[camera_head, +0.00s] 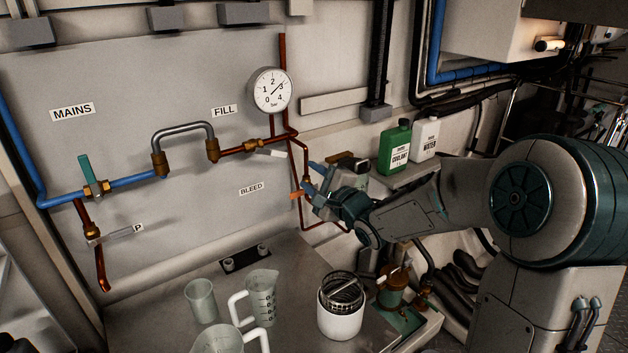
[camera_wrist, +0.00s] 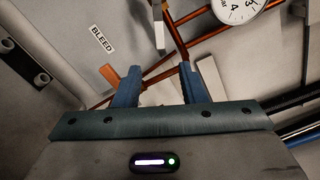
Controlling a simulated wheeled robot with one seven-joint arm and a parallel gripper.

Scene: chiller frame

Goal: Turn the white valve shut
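The white valve handle (camera_head: 272,153) sticks out from the copper pipe just right of the FILL label, below the gauge. In the wrist view the pale handle (camera_wrist: 157,28) lies ahead of the fingertips, above the gap between them. My gripper (camera_head: 310,179) is beside the copper pipe, below and right of the white handle and apart from it. The valve body is not clear in the wrist view.
An orange handle (camera_head: 297,195) by the BLEED label is close to my fingers. A pressure gauge (camera_head: 270,90) hangs above. A green coolant bottle (camera_head: 394,148) and white water bottle (camera_head: 425,140) stand at right. Jugs and a white canister (camera_head: 340,318) stand on the bench below.

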